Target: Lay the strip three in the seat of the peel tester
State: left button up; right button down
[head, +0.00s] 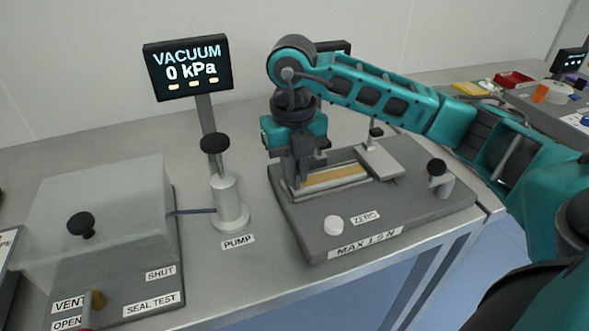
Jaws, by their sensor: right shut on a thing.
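The peel tester (400,219) is a dark grey plate labelled ZERO and MAX 15 N, standing on the bench right of centre. A tan strip (337,174), taken to be strip three, lies lengthwise along the tester's pale seat (345,184). My right gripper (299,184) points down at the strip's left end and is shut on it. The fingers hide that end, and I cannot tell whether the strip rests fully on the seat. My left gripper is not in view.
A light grey clamp (378,160) with a black knob stands at the seat's right end. A white button (333,225) and a black-topped post (438,178) are on the plate. Left are the pump (230,200), vacuum display (188,70) and clear-lidded seal tester (100,210).

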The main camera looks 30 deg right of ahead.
jog(key=c, duration=1.3)
grip_release()
jog(key=shift+o, duration=0.9)
notch_tip(320, 180, up, 12)
jog(key=p, duration=0.2)
jog(key=shift+a, duration=0.1)
